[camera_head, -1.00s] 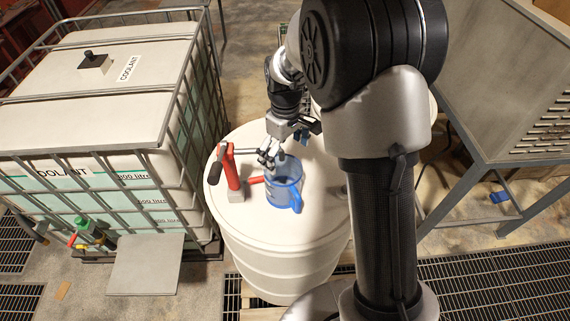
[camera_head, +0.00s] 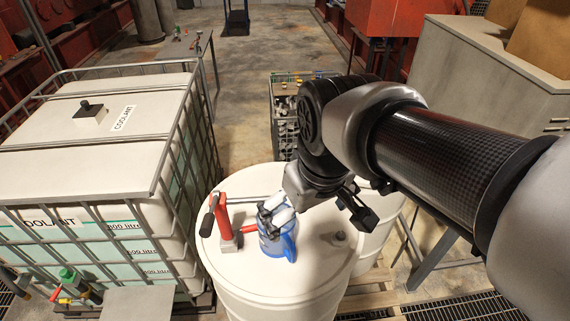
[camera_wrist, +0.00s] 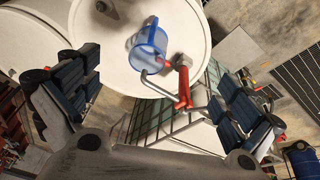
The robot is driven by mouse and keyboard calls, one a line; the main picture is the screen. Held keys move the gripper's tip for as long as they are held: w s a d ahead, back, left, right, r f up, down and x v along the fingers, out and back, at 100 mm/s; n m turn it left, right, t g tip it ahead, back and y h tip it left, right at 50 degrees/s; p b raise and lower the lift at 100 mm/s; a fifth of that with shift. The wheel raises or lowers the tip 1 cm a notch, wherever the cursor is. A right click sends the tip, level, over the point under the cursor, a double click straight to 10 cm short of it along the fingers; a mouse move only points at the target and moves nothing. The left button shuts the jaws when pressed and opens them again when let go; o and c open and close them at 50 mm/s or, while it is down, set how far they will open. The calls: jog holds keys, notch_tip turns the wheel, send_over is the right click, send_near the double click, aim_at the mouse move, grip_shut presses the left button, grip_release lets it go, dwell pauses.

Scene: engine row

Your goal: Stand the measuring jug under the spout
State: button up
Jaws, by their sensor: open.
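The blue see-through measuring jug (camera_head: 283,246) stands upright on the white drum's lid (camera_head: 315,265), its handle toward the front right. In the wrist view my gripper (camera_wrist: 157,100) has wide-spread, empty fingers, apart from the jug.
A caged coolant tank (camera_head: 90,150) stands close on the left. A bung (camera_head: 340,236) sits on the lid at right. A second white drum (camera_head: 385,230) and a crate of parts (camera_head: 285,115) stand behind.

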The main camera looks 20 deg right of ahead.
jog(key=s+f+m+t, duration=0.1)
jog(key=s+m, duration=0.1)
jog(key=s, duration=0.6)
jog(key=shift+s, duration=0.2)
jog(key=shift+f, duration=0.1)
notch_tip(320, 180, down, 21)
jog(key=b, duration=2.1)
jog(key=shift+f+b, duration=0.2)
jog(key=shift+b, duration=0.1)
